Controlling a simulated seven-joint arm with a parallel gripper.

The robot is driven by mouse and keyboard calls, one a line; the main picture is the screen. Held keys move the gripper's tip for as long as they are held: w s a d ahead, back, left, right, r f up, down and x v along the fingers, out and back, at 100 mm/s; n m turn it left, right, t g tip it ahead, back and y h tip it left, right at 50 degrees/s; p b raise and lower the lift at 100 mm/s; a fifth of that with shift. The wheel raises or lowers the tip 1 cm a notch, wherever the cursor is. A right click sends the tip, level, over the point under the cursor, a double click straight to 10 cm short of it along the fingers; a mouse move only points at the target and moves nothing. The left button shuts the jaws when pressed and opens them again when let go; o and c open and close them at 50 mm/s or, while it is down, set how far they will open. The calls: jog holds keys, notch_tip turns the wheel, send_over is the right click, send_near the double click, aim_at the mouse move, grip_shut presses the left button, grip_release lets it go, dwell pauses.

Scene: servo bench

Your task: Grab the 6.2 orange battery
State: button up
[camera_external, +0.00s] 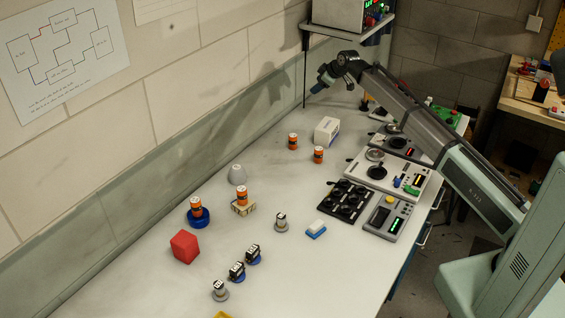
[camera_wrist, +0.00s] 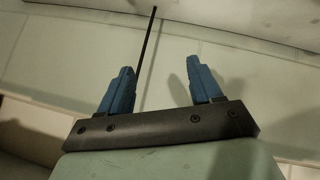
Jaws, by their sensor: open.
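Several orange batteries stand on the white bench in the external view, and their labels are too small to read. One orange battery (camera_external: 196,207) is on a round blue base at the left. Another orange battery (camera_external: 242,195) is on a small yellowish block. Two more, one orange battery (camera_external: 293,141) and one orange battery (camera_external: 318,154), stand farther back, near a white box. My gripper (camera_external: 319,88) is raised at the back, beyond and above all of them. In the wrist view my gripper (camera_wrist: 159,85) has its blue fingers wide apart with nothing between them.
A white box (camera_external: 327,131), a black tray (camera_external: 346,199) and control panels (camera_external: 388,214) line the right. A shelf (camera_external: 340,32) overhangs the back.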

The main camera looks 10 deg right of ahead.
jog(key=s+a+f+n+g, duration=0.2)
jog(key=s+a+n+g, duration=0.1)
jog(key=s+a, duration=0.5)
jog(key=n+g+h, duration=0.2)
jog(key=n+g, duration=0.2)
jog(key=g, duration=0.1)
send_near(293, 135)
jog(key=f, duration=0.4)
jog(key=a+f, duration=0.1)
jog(key=f, duration=0.1)
jog(key=shift+s+f, duration=0.25)
jog(key=shift+s+a+f, duration=0.1)
jog(key=shift+a+f, duration=0.1)
jog(key=shift+f, duration=0.7)
jog(key=shift+w+a+f, duration=0.1)
jog(key=shift+a+f, duration=0.1)
jog(key=shift+f, duration=0.7)
jog(key=shift+s+a+f, duration=0.1)
jog(key=shift+a+f, duration=0.1)
jog(key=shift+f, duration=0.7)
jog(key=c, duration=1.2)
